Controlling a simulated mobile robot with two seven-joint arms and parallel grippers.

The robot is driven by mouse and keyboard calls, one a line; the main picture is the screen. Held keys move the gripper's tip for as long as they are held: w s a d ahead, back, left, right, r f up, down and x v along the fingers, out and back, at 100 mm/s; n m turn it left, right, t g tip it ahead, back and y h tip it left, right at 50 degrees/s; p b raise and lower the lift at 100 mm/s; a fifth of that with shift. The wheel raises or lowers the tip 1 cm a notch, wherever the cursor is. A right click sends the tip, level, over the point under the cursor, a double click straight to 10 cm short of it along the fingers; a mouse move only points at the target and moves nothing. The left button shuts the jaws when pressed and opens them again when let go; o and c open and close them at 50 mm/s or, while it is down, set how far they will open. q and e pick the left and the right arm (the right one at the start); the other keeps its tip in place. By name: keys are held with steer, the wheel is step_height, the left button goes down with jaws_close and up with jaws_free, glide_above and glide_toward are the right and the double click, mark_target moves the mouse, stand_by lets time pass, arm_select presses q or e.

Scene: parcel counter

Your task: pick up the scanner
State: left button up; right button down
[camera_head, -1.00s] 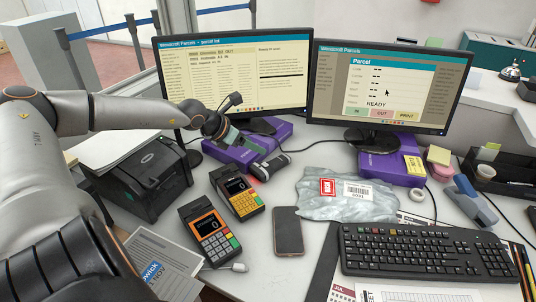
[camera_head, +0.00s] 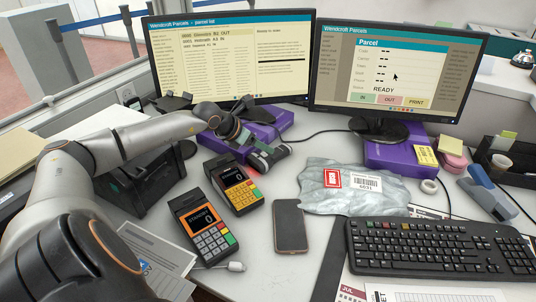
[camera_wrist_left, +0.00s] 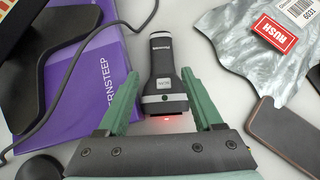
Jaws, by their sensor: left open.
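The scanner is a dark handheld barcode scanner (camera_head: 276,155) with a grey band, lying on the counter in front of the purple box under the left monitor. In the left wrist view the scanner (camera_wrist_left: 160,58) lies lengthwise, with a small red light at its near end. My left gripper (camera_head: 251,144) is open, with green fingers. In the left wrist view the left gripper (camera_wrist_left: 159,78) has one finger on each side of the scanner's near end, with a gap on both sides. In the head view my gripper partly hides the scanner. My right gripper is not in view.
A purple box (camera_wrist_left: 88,62) and a black cable lie left of the scanner. A grey RUSH parcel (camera_head: 325,200) and a phone (camera_head: 291,229) lie to the right and front. Two card terminals (camera_head: 205,232) stand in front; a black printer (camera_head: 140,182) is at left.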

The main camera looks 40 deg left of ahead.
mark_target(269, 154)
arm_select(q)
steer(key=shift+x, duration=0.9)
steer(key=f, duration=0.1)
steer(key=w+f, duration=0.1)
steer(key=w+f+b, duration=0.1)
steer(key=shift+d+f, duration=0.25)
steer(key=shift+f, duration=0.15)
steer(key=shift+w+f, duration=0.35)
steer(key=shift+w, duration=0.1)
steer(key=shift+c, duration=0.4)
jaws_close()
